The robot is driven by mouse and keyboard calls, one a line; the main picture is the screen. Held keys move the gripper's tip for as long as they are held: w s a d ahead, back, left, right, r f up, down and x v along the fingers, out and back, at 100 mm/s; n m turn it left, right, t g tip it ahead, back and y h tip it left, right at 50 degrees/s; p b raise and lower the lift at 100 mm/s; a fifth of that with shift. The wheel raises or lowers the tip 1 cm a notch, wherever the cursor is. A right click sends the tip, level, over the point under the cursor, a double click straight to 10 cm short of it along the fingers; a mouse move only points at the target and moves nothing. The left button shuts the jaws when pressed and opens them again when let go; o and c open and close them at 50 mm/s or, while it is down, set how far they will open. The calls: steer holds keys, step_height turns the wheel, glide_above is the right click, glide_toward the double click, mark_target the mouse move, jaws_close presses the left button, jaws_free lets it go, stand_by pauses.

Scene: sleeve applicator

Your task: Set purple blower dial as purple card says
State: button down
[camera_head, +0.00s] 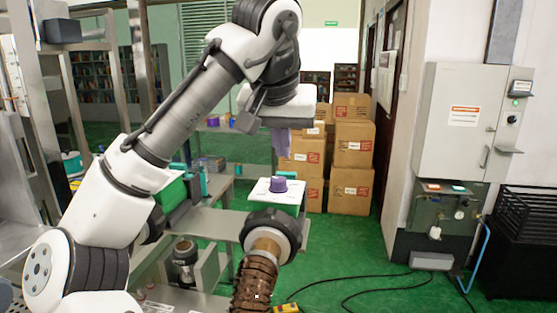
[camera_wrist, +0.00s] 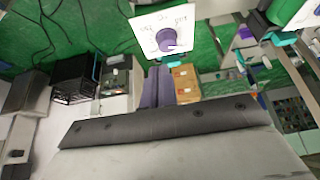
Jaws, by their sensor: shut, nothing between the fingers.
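The purple dial (camera_head: 278,184) stands on a white plate (camera_head: 262,194) in the middle of the head view. In the wrist view the dial (camera_wrist: 166,38) shows at top centre, with small dark markings around it on the plate, too small to read surely. My gripper (camera_head: 283,155) hangs above the dial, its purplish fingers closed together and empty. In the wrist view my gripper's fingertips (camera_wrist: 158,70) point up toward the dial, apart from it. The dial's pointing direction is not clear.
A brown ribbed hose (camera_head: 256,283) with a black collar (camera_head: 272,233) rises in front of the plate. Cardboard boxes (camera_head: 352,145) stack behind. A grey cabinet (camera_head: 460,122) and a black crate (camera_head: 527,217) stand at right. Cables lie on the green floor.

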mark_target(278, 184)
steer(key=shift+f+b, duration=1.1)
steer(key=shift+f, duration=2.4)
steer(key=shift+w+a, duration=0.1)
steer(key=shift+w, duration=0.1)
steer(key=shift+a+r+p, duration=0.1)
steer(key=shift+a+p, duration=0.1)
steer(key=shift+p, duration=0.15)
steer(key=shift+a+p, duration=0.45)
steer(key=shift+p, duration=0.05)
steer(key=shift+a, duration=0.1)
steer(key=shift+w+a, duration=0.25)
steer(key=shift+a, duration=0.2)
steer(key=shift+s+a, duration=0.1)
steer(key=shift+s, duration=0.05)
